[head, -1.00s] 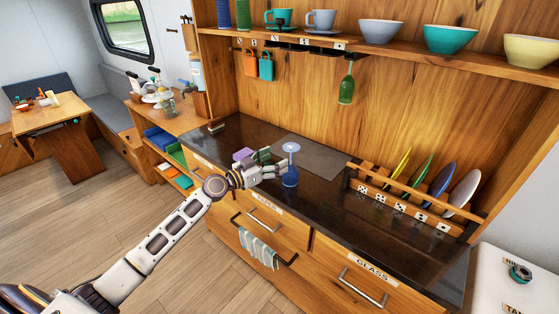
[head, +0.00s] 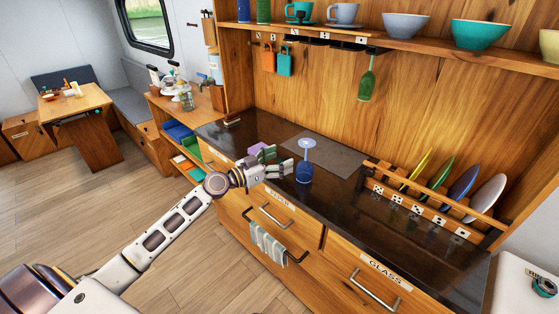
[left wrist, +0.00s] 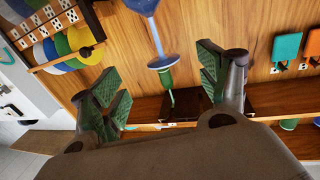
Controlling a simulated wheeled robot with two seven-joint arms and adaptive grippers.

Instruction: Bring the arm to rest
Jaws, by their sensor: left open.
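My left gripper (head: 282,160) is over the front part of the dark counter (head: 330,200), open and empty. A blue goblet (head: 304,172) stands upside down on the counter just right of the fingertips, its pale foot on top. A small gap shows between them. In the left wrist view my left gripper (left wrist: 166,82) has its fingers spread wide, with the blue goblet (left wrist: 143,5) beyond them at the top edge. My right gripper is not in view.
A purple item (head: 257,148) lies behind the gripper. A wooden rack (head: 420,205) with coloured plates stands to the right. A green glass (head: 366,80) hangs under the shelf (head: 400,40). A towel (head: 268,243) hangs in front. The floor at left is clear.

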